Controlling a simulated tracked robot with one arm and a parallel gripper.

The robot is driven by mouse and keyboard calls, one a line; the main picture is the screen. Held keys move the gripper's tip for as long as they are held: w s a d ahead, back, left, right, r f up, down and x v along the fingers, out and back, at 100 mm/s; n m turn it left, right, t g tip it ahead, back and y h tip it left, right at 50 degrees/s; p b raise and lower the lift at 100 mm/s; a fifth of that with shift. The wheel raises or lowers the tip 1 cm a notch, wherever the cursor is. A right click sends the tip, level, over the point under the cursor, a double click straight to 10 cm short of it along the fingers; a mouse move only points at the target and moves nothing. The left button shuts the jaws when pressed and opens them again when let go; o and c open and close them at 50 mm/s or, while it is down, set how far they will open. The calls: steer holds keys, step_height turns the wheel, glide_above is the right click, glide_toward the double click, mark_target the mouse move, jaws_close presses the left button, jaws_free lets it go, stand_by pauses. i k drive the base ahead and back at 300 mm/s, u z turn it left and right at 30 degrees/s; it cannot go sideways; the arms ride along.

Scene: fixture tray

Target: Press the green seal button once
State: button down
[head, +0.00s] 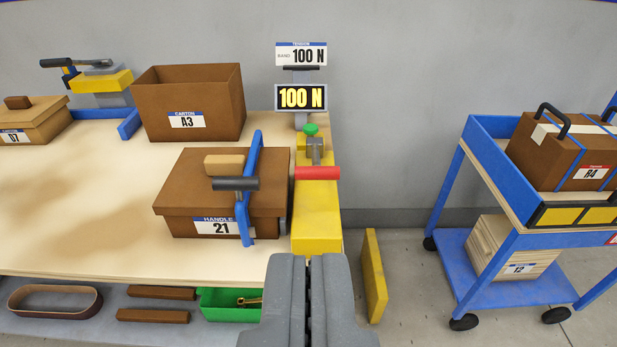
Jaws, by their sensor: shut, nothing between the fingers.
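The green seal button (311,129) is a small green dome at the far end of the yellow tensioner block (317,222), behind a grey metal part (316,150). A red handle (318,173) lies across the block nearer to me. A display (300,97) behind the button reads 100 N, and a sign (301,55) above it reads band 100 N. My gripper (308,262) is shut and empty at the bottom centre. In the picture it lies below the near end of the yellow block, with the button further away.
On the bench (100,240), left of the block, stands the lidded box 21 (175,205) with a blue band and dark handle. The open carton A3 (190,95) is behind it. A blue cart (500,190) stands at the right.

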mark_target(310, 130)
steer(key=i, duration=1)
